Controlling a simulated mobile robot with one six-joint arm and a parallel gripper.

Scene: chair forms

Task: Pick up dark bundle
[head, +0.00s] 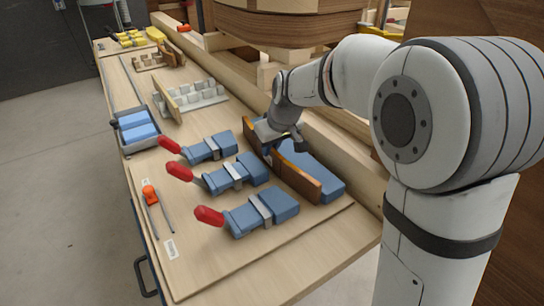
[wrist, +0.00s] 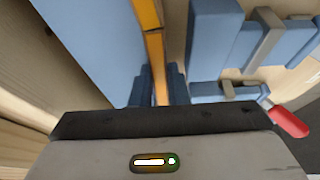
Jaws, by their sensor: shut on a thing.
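The dark bundle (head: 303,181) is a curved brown wooden strip standing on edge on the bench in the head view, along the left side of a large blue block (head: 318,172). My gripper (head: 283,143) is over its far half, with the jaws shut on it. In the wrist view the bundle (wrist: 154,50) shows as an orange-brown strip passing between the blue fingertips (wrist: 160,88). The blue block (wrist: 90,35) lies to its left there. The fingers partly hide the bundle, and I cannot tell whether it touches the bench.
Several blue clamps with red handles (head: 239,172) lie left of the bundle. A long wooden beam (head: 300,120) runs along the right.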

